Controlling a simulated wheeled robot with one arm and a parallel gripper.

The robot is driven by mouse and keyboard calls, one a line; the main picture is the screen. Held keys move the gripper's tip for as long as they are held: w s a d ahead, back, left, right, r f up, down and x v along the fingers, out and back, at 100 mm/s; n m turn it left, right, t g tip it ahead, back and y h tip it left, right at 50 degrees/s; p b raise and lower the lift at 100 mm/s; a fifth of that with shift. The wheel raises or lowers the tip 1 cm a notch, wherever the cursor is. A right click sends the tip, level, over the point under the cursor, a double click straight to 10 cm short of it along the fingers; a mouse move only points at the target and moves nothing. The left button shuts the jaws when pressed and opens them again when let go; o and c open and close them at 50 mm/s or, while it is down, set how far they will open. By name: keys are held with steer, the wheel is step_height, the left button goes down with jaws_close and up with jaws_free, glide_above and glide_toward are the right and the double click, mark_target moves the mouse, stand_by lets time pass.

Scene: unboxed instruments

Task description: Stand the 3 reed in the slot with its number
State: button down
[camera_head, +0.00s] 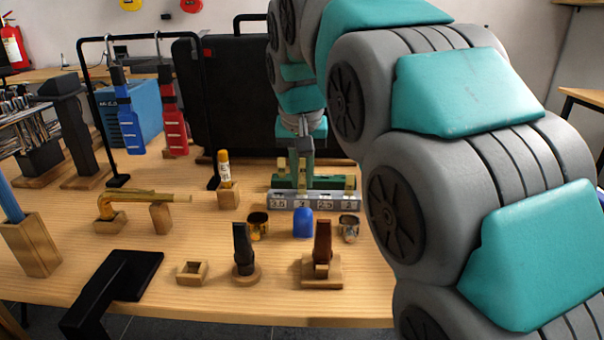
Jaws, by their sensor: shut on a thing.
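A grey rack (313,206) with a row of small number labels stands right of the table's centre. Pale tan reed-like pieces stick up there, one at the left (281,163) and one at the right (350,183). My gripper (304,180) points down just above and behind the middle of the rack. It is shut on a thin tan piece, the reed (310,166), held about upright. The reed's lower end and number are hidden, so I cannot tell whether it is in a slot.
Close in front of the rack stand a gold ring (257,225), a blue cap (303,222) and another ring-like piece (349,228). Dark mouthpieces (243,248) (322,243) stand nearer. A black case (238,95) stands behind. My arm hides the right side.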

stand_by(0.3)
steer(key=c, duration=0.8)
jaws_free()
steer(key=shift+o, duration=0.2)
steer(key=shift+r, duration=0.1)
steer(key=v, duration=0.7)
steer(key=shift+r, duration=0.25)
steer(key=shift+s, duration=0.15)
steer(key=shift+s, duration=0.1)
